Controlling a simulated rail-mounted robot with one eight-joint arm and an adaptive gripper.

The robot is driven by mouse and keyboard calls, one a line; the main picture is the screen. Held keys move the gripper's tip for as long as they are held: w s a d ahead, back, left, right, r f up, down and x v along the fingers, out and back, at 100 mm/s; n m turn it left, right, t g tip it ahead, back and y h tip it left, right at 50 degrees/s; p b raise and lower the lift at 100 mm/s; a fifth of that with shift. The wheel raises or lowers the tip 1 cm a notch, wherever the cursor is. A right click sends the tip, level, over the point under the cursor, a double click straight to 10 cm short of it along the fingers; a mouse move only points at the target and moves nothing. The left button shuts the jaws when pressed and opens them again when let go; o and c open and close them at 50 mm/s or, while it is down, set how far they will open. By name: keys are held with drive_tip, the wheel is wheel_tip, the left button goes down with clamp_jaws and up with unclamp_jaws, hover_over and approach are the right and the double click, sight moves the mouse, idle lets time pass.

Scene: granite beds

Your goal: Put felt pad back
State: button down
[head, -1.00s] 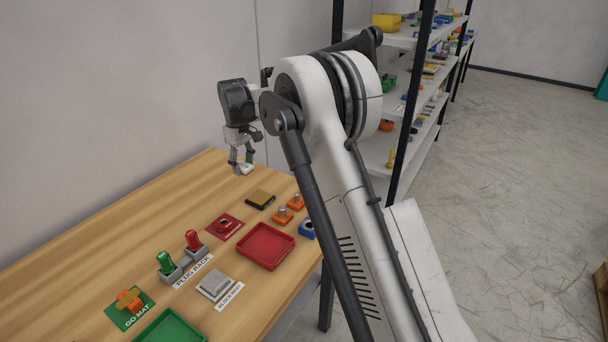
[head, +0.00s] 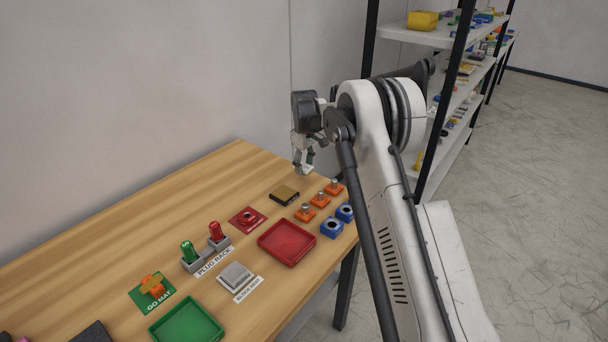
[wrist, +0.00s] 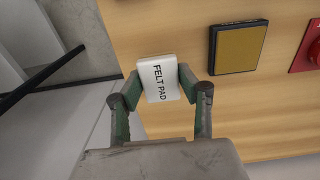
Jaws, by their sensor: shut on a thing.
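My gripper (wrist: 158,85) is shut on a white, rounded block marked FELT PAD (wrist: 157,78), with a finger on each side of it. In the head view my gripper (head: 304,170) hangs over the far right end of the wooden table, and the pad is too small there to make out clearly. A square tan pad in a black frame (wrist: 239,47) lies to the right of the held pad in the wrist view. It also shows in the head view (head: 284,195), just in front of my gripper.
Orange knobbed pieces (head: 320,200), blue blocks (head: 332,228), a red tray (head: 287,243) and a red square piece (head: 247,219) lie nearby. A shelf unit (head: 440,38) stands beyond the table's right end. The far left table top is bare.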

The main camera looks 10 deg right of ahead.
sight(304, 181)
drive_tip(key=shift+f, duration=1.9)
drive_tip(key=shift+f, duration=0.2)
drive_tip(key=c, duration=1.2)
unclamp_jaws()
drive_tip(key=shift+o, duration=0.2)
drive_tip(key=shift+r, duration=0.1)
